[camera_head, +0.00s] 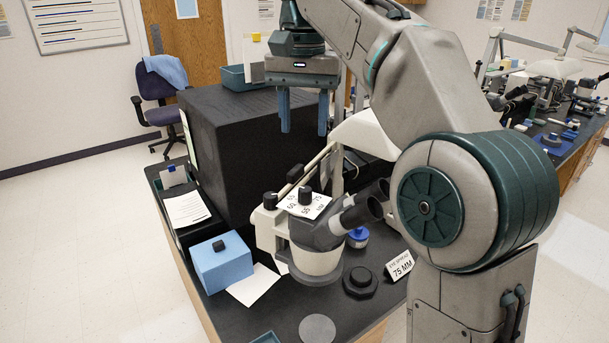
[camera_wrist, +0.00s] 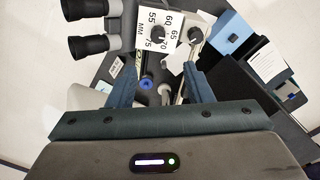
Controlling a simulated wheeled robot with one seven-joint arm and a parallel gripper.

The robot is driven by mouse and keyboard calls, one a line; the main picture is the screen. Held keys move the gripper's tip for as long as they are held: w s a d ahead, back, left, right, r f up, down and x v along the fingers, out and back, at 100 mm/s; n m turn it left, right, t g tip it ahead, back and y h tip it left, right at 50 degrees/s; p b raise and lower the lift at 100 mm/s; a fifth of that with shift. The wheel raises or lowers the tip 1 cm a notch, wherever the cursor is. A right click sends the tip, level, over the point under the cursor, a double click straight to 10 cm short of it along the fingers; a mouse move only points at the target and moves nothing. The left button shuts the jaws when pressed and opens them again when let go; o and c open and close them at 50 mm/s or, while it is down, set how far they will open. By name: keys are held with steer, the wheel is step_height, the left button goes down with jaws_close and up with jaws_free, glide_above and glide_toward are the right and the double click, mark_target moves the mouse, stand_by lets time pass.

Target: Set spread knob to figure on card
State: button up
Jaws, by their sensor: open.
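The spread knob (camera_head: 305,195) is a small black knob on a white dial plate (camera_head: 318,206) on top of the microscope (camera_head: 317,240). The plate carries figures from about 50 to 75 and MM. The knob also shows in the wrist view (camera_wrist: 158,35); I cannot tell which figure it points at. The card (camera_head: 400,265) stands on the bench right of the microscope and reads "EYE SPREAD 75 MM". My gripper (camera_head: 304,125) is open and empty, fingers down, well above the knob and apart from it. In the wrist view its fingers (camera_wrist: 160,88) show below the dial plate.
A second black knob (camera_head: 270,200) sits left of the dial. Twin eyepieces (camera_head: 362,207) jut right. A large black box (camera_head: 245,140) stands behind. A blue box (camera_head: 220,263) is at left, and a black round base (camera_head: 360,282) is at right on the bench.

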mark_target(305, 188)
steer(key=f+b, duration=0.1)
steer(key=f, duration=0.3)
steer(key=f+b, duration=0.1)
steer(key=f, duration=0.4)
steer(key=f+b, duration=0.1)
steer(key=f, duration=0.3)
steer(key=shift+s+d+f, duration=0.1)
steer(key=shift+s+f, duration=0.05)
steer(key=shift+s, duration=0.2)
steer(key=c, duration=1)
